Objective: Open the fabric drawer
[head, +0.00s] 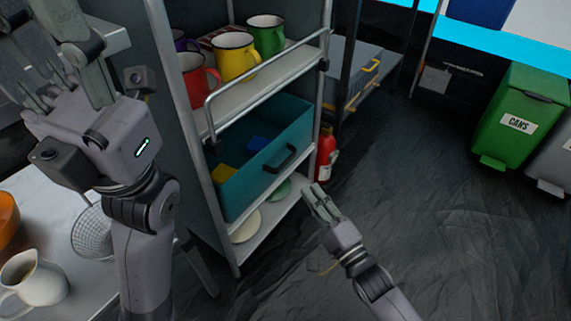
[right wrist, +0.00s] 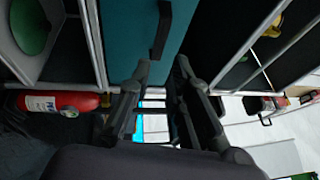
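The teal fabric drawer (head: 240,190) sits on the middle tier of a metal shelf unit. Its front appears about level with the shelf posts. A black handle (head: 280,158) is on its front. In the right wrist view the teal front (right wrist: 125,30) and the handle (right wrist: 161,30) are at the top. My right gripper (head: 315,192) is below and to the right of the handle, apart from it. Its two fingers (right wrist: 162,66) stand open and empty, with the handle just ahead of them. My left gripper (head: 45,85) is raised at the left, away from the drawer; its opening is unclear.
Mugs (head: 235,57) stand on the shelf above, behind a rail. Plates (head: 246,225) are on the tier below. A red fire extinguisher (head: 325,157) stands beside the shelf. A green bin (head: 520,110) is at the right. The dark floor in front is clear.

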